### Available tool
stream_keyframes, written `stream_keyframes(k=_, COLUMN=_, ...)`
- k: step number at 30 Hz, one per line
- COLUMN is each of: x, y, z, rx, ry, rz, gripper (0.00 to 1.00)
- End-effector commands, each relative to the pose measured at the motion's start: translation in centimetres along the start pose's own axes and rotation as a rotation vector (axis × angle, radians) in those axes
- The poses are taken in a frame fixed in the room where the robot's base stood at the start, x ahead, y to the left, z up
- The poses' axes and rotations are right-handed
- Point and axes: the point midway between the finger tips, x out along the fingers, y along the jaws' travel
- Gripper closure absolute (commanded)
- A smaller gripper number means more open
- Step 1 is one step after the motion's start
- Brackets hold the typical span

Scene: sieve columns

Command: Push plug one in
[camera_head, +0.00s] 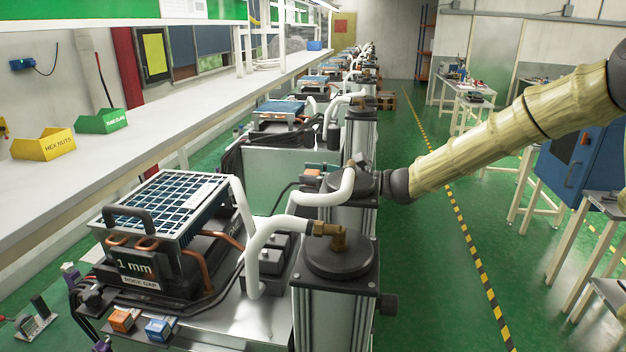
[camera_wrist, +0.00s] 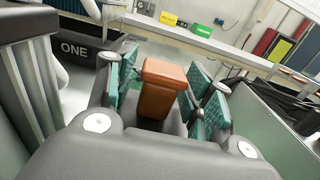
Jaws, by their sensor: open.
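An orange-brown block (camera_wrist: 163,88), which appears to be plug one, stands between my gripper's teal finger pads in the wrist view. My gripper (camera_wrist: 166,84) is open around it. A gap shows on the left side; the right pad is very near, and contact is unclear. The plug's lower end is hidden by the gripper body, so I cannot tell how deep it sits. A black part marked ONE (camera_wrist: 74,50) is at the left. In the head view a small orange block (camera_head: 312,168) shows beside the second column; my fingers are hard to make out there.
A column with a black cap (camera_head: 340,254) and white hoses (camera_head: 262,250) stands in front. A unit marked 1 mm (camera_head: 140,268) is at the left. A shelf holds a yellow bin (camera_head: 43,145) and a green bin (camera_head: 101,121).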

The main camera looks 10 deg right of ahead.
Motion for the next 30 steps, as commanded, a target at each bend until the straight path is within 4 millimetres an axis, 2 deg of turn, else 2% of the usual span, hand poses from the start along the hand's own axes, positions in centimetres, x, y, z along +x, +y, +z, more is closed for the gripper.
stream_keyframes(k=8, x=-2.4, y=-0.1, z=0.1, rx=0.000, ry=-0.003, rz=-0.002, gripper=0.48)
stream_keyframes(k=24, x=-10.4, y=-0.1, z=-0.1, rx=0.001, ry=-0.001, rz=-0.001, gripper=0.48)
stream_keyframes(k=30, x=-11.8, y=0.0, z=-0.1, rx=0.001, ry=0.000, rz=0.000, gripper=0.48)
